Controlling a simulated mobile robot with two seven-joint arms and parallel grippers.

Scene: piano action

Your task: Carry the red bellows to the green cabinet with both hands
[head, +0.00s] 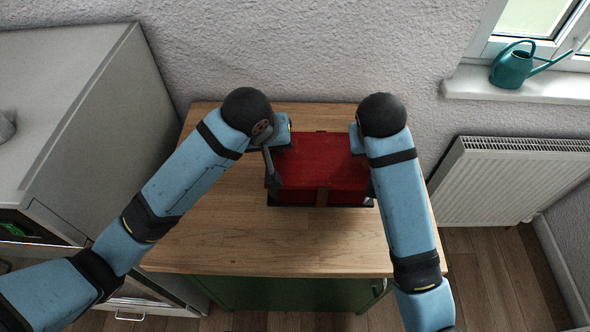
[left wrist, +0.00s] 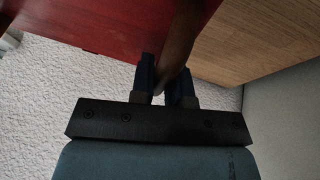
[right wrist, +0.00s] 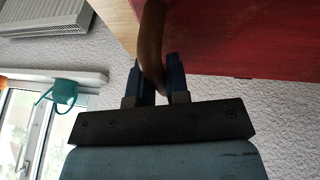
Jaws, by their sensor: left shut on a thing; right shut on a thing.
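The red bellows (head: 318,162) is at the back half of the wooden top of the green cabinet (head: 290,294). Whether it rests on the top or hangs just above it, I cannot tell. My left gripper (head: 274,160) is at its left side, and in the left wrist view the fingers (left wrist: 166,82) are shut on a brown curved handle (left wrist: 184,35). My right gripper is at its right side, mostly hidden by my arm in the head view. In the right wrist view its fingers (right wrist: 158,80) are shut on another brown handle (right wrist: 151,40).
A grey-topped counter (head: 60,100) stands close on the left. A white radiator (head: 510,180) is on the right wall, below a sill with a teal watering can (head: 515,66). The front of the wooden top (head: 290,245) is clear.

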